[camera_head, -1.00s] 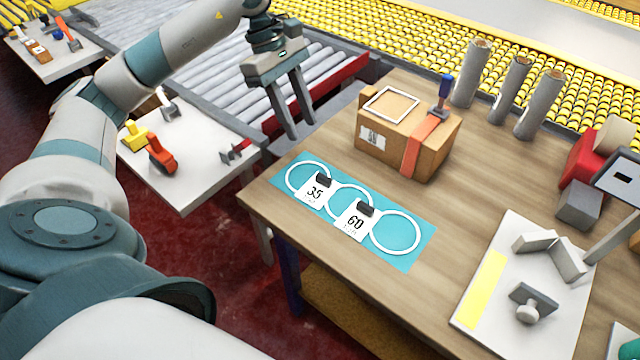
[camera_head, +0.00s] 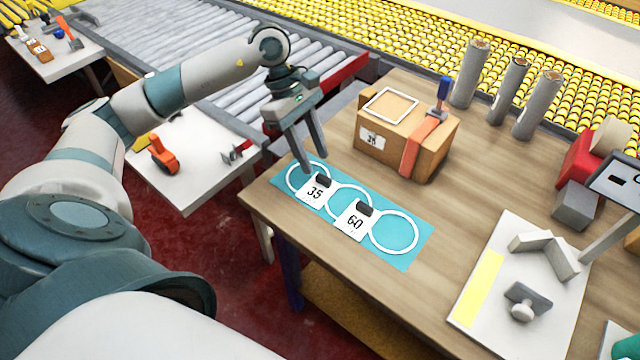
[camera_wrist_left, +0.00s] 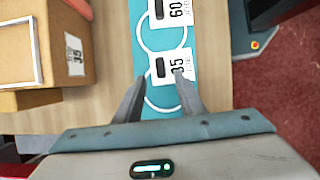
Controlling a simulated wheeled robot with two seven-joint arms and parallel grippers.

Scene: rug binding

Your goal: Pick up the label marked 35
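In the left wrist view the open fingers (camera_wrist_left: 160,78) straddle the label's near part. My right gripper is out of view.
A cardboard box (camera_head: 388,155) with an orange strap stands behind the mat. Grey rollers (camera_head: 466,75) stand at the table's back. A white board (camera_head: 490,335) with metal parts lies at right. Bare wood surrounds the mat's right side.

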